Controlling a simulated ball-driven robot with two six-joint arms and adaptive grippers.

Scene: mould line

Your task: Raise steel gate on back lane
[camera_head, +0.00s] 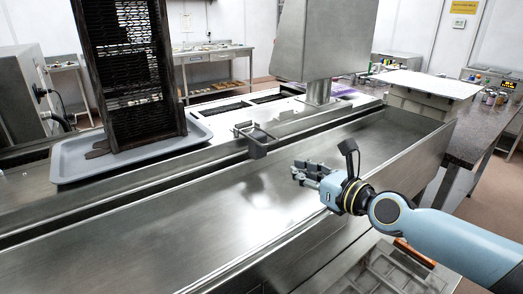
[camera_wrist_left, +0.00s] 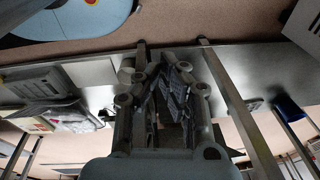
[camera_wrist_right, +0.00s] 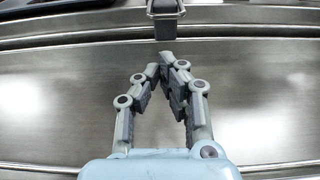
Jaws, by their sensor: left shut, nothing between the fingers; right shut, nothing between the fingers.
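A small steel gate (camera_head: 257,141) with a bar handle sits on the divider between the back lane (camera_head: 222,133) and the wide steel trough at the middle of the head view. It also shows at the top of the right wrist view (camera_wrist_right: 166,20). My right gripper (camera_head: 300,171) is shut and empty over the trough, in front and to the right of the gate, apart from it. Its fingertips (camera_wrist_right: 165,60) point toward the gate in the right wrist view. My left gripper (camera_wrist_left: 170,68) is shut and empty in its wrist view, away from the gate; the head view does not show it.
A dark mesh rack (camera_head: 125,75) stands on a grey tray (camera_head: 185,140) at the left. A grey machine head on a post (camera_head: 318,92) rises behind the gate. A white-topped box (camera_head: 425,85) is at the back right. The trough floor (camera_head: 200,205) is bare.

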